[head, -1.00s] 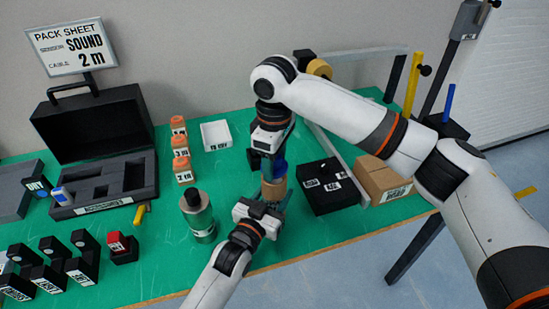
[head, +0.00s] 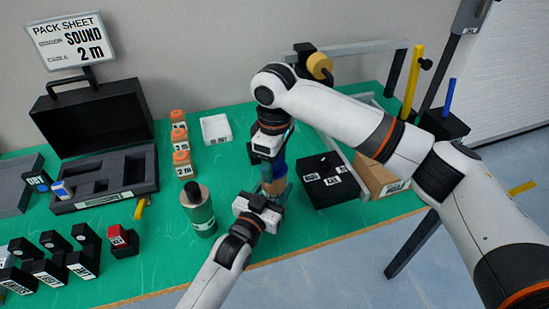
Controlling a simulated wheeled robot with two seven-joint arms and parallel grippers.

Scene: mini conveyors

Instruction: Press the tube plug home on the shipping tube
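The shipping tube (head: 273,187) is a small brown cylinder that shows between my two grippers, right of the green bottle. My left gripper (head: 273,193) comes from the front with its fingers around the tube and looks shut on it. My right gripper (head: 268,162) points down from directly above the tube. A blue piece (head: 279,168), probably the tube plug, shows between the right gripper and the tube's top. The fingers hide most of it, so I cannot tell whether it is gripped or how deep it sits.
A green bottle (head: 202,218) stands just left of my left gripper. A black box (head: 328,190) and a cardboard box (head: 377,180) stand close on the right. Green table shows around the bottle.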

